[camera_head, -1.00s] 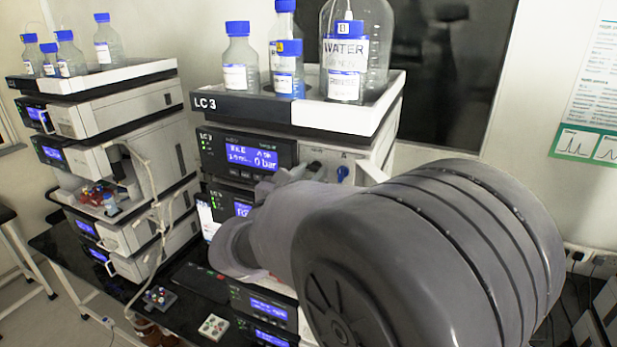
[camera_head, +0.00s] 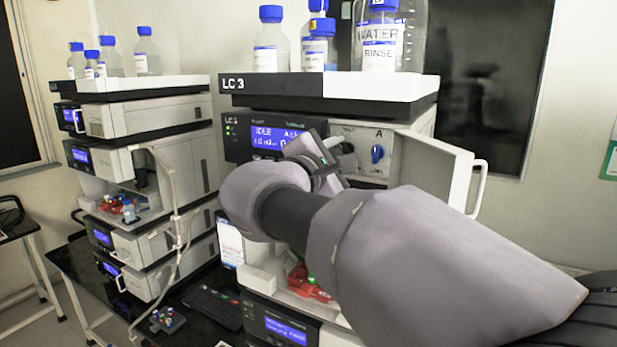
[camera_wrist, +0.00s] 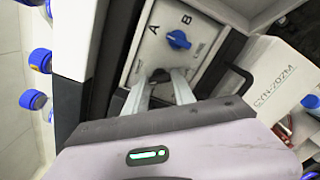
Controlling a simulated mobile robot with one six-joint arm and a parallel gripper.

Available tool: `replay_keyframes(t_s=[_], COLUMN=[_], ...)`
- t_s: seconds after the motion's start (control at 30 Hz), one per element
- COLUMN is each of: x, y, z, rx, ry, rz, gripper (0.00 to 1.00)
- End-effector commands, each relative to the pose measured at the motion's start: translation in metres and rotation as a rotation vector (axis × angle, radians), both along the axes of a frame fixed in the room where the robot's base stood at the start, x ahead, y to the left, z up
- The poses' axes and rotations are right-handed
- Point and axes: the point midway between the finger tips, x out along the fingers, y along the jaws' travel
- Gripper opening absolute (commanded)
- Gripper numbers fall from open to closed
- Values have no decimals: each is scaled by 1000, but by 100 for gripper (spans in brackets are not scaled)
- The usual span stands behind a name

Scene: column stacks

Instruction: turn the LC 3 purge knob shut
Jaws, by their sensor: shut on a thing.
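The LC 3 stack (camera_head: 275,83) stands in the middle of the head view. Its upper module has a lit display (camera_head: 273,138) and a pale panel (camera_head: 365,133) with a blue knob (camera_head: 377,154). The blue knob also shows in the wrist view (camera_wrist: 178,40), near the letters A and B. My gripper (camera_head: 334,146) is at this panel, left of the blue knob. In the wrist view my gripper (camera_wrist: 161,80) has its two fingers on either side of a dark purge knob (camera_wrist: 160,73), shut on it. The knob is mostly hidden, and its angle is unclear.
A white door with a handle (camera_head: 481,188) stands open right of the panel, close to my arm. Bottles, including one labelled water (camera_head: 379,45), stand on the top tray. Another stack (camera_head: 150,115) is at the left. A keypad (camera_head: 214,306) lies on the dark bench.

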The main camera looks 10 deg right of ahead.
Motion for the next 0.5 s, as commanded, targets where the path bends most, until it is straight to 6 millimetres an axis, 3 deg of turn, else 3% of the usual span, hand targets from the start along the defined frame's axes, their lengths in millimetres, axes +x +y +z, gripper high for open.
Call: replay_keyframes(t_s=[0.03, 0.5], x=[0, 0], y=[0, 0], z=[-8, -5], rx=[35, 361], ry=[-25, -261], rz=[0, -1], gripper=[0, 0])
